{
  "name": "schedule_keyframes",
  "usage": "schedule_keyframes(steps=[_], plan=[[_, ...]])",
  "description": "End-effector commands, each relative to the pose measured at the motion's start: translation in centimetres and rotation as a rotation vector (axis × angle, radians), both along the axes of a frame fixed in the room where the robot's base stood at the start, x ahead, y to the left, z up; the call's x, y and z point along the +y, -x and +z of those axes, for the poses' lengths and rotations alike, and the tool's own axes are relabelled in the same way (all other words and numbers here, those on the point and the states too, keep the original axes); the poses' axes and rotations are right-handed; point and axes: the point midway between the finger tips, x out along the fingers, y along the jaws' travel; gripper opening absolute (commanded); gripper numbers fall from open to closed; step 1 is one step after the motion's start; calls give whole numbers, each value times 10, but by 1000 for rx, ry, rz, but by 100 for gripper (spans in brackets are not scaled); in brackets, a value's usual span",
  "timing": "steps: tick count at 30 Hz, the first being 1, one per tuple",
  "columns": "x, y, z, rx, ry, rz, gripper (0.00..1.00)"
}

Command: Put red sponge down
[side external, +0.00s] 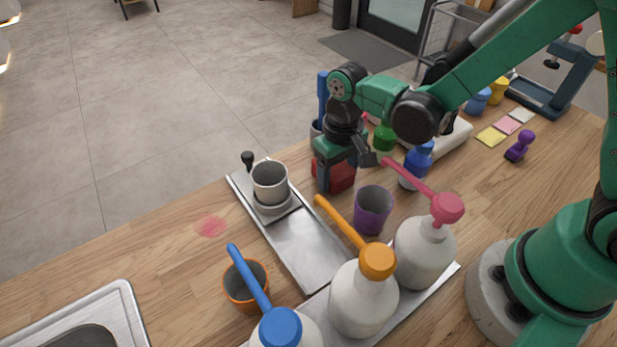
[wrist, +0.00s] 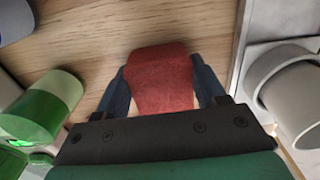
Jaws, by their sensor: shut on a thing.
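My gripper (wrist: 160,92) is shut on the red sponge (wrist: 160,76), with one blue-grey finger on each side of it in the wrist view. In the side external view the red sponge (side external: 340,176) shows low at my gripper (side external: 337,178), partly hidden behind a finger. The sponge is close over the wooden counter (side external: 470,222). I cannot tell whether it touches the wood.
A metal tray (side external: 308,248) with a grey cup (side external: 270,182) stands just left of my gripper. A purple cup (side external: 373,208) and white pump bottles (side external: 362,300) stand in front. Green (side external: 384,138) and blue (side external: 418,160) bottles stand right. A red stain (side external: 212,226) marks the counter.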

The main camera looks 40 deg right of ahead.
Motion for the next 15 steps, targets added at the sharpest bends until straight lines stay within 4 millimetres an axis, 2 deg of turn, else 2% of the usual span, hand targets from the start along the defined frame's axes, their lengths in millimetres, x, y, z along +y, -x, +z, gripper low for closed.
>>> schedule_keyframes(steps=[7, 8, 9, 10, 11, 15], plan=[[0, 0, -3, 0, 0, 0, 14], [0, 0, -3, 0, 0, 0, 72], [0, 0, -3, 0, 0, 0, 83], [0, 0, -3, 0, 0, 0, 92], [0, 0, -3, 0, 0, 0, 95], [0, 0, -3, 0, 0, 0, 95]])
